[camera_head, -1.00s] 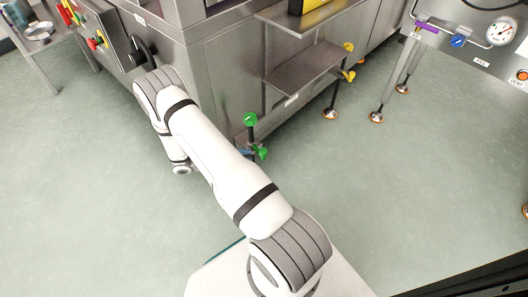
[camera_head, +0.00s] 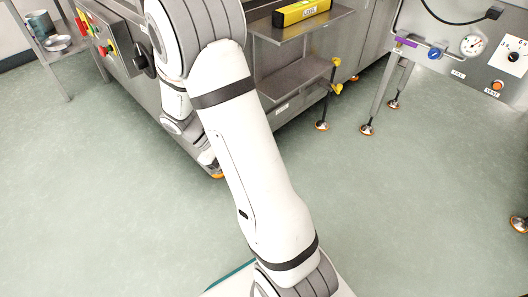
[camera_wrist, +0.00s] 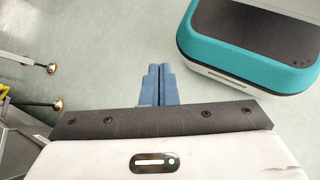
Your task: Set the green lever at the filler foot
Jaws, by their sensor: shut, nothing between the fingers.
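The green lever at the filler foot is not visible now. In the head view my arm covers the place where green knobs showed earlier, and only an orange-rimmed foot (camera_head: 217,175) shows below my wrist. My gripper (camera_wrist: 158,70) shows in the wrist view as two blue fingers side by side, shut with nothing between them. They point over bare green floor. The fingers are hidden behind my arm in the head view.
The steel machine (camera_head: 283,112) has a shelf carrying a yellow level (camera_head: 300,12). A yellow lever (camera_head: 337,89) sits by a black leg. A gauge panel (camera_head: 470,60) stands on legs at right. Open floor (camera_head: 420,200) lies in front. My own teal-edged base fills the wrist view's upper right.

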